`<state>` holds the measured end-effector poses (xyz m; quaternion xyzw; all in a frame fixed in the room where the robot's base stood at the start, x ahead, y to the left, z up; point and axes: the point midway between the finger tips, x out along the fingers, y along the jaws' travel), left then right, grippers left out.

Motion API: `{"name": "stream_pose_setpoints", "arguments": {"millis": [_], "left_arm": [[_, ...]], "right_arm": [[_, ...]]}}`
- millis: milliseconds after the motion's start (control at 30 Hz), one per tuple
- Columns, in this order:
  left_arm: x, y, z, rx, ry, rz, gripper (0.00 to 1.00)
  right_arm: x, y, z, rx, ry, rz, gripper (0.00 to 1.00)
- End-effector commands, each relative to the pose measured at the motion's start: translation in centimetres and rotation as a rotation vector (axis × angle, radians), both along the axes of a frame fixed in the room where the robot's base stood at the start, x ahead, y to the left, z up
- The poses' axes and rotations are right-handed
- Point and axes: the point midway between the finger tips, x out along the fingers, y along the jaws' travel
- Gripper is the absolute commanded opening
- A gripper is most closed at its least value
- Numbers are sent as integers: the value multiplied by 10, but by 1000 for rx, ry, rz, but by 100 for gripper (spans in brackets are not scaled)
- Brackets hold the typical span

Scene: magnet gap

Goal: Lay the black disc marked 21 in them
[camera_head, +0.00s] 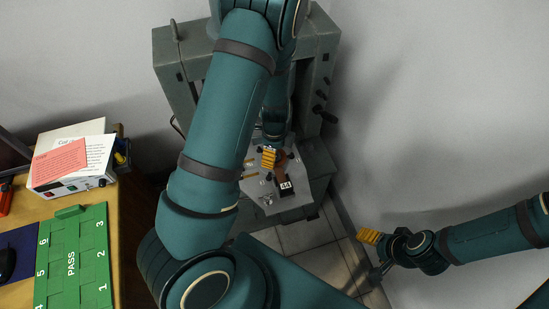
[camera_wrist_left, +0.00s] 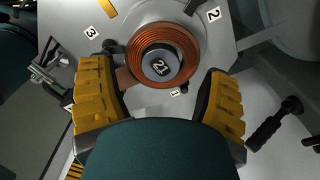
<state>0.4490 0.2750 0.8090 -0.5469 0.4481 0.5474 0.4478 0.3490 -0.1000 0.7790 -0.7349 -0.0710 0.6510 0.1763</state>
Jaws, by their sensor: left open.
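My left gripper (camera_wrist_left: 162,88) is open, with one yellow finger on each side of the ring's near edge. Nothing shows gripped between them; how far they are above the ring I cannot tell. In the head view the left gripper (camera_head: 268,158) is over the grey machine's table, and my arm hides much of it; I cannot make out the disc there. My right gripper (camera_head: 370,238) is off to the right, away from the machine; its opening is unclear.
The grey plate (camera_wrist_left: 205,30) around the ring bears tags 1, 2 and 3. In the head view, a wooden desk (camera_head: 135,225) holds a green PASS mat (camera_head: 75,255) and an instrument box.

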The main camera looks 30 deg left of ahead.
Motion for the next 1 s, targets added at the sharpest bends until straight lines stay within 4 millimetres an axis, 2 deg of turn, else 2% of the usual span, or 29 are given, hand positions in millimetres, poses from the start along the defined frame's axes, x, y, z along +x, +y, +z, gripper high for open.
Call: {"name": "stream_pose_setpoints", "arguments": {"millis": [33,133,433,500,600,667,733,1000], "left_arm": [[0,1,-9,0,1,3,77],[0,0,-18,-1,0,1,77],[1,0,-20,-1,-2,0,78],[1,0,-20,-1,-2,0,53],[0,0,-20,-1,-1,0,23],[0,0,-20,-1,-1,0,14],[0,-1,-21,-1,0,0,0],[-1,-1,-22,-1,2,0,0]], "right_arm": [[-1,0,-4,0,2,2,70],[-1,0,-6,0,3,2,70],[-2,0,-5,1,4,3,70],[-2,0,-5,1,4,3,70],[-2,0,-5,1,4,3,70],[-2,0,-6,0,4,3,70],[-2,0,-6,0,4,3,70],[-2,0,-6,0,4,3,70]]}}
